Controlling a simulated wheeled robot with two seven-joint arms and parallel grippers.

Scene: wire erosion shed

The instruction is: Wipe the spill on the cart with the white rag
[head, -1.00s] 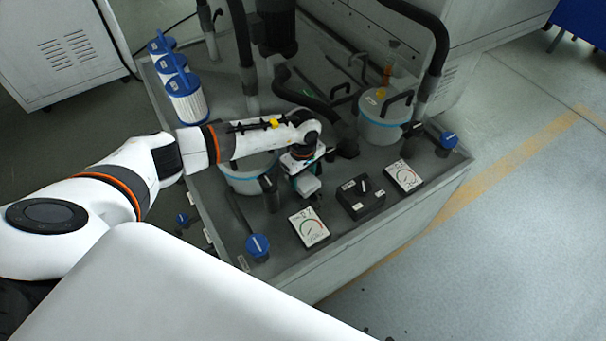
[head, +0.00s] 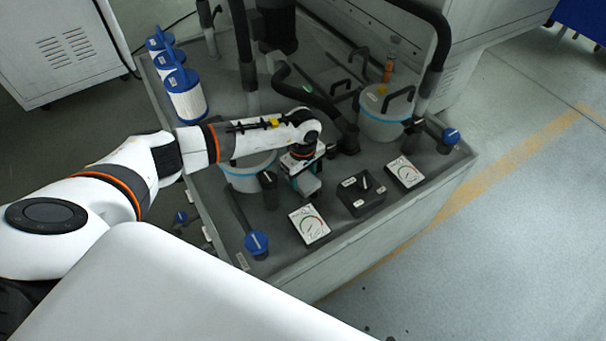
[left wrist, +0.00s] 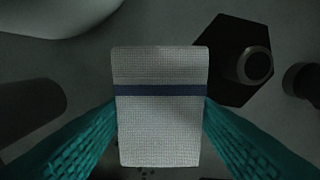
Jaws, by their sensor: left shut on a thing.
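My left gripper (head: 306,186) is low over the near part of the grey cart top (head: 282,250), between a round pot and a gauge card. In the left wrist view its teal fingers (left wrist: 160,125) are shut on the white rag (left wrist: 160,128), a flat woven piece with a dark blue stripe. In the head view the gripper mostly hides the rag. I cannot tell whether the rag touches the surface. I cannot make out a clear spill; a few dark specks show just below the rag in the left wrist view. My right gripper is not in view.
Close around the gripper are a lidded pot (head: 247,176), a gauge card (head: 309,225), a black switch box (head: 361,194) and a blue-handled valve (head: 256,243). A second pot (head: 383,118), another gauge card (head: 405,172) and black hoses stand farther off. Blue-and-white filters (head: 186,95) line the left edge.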

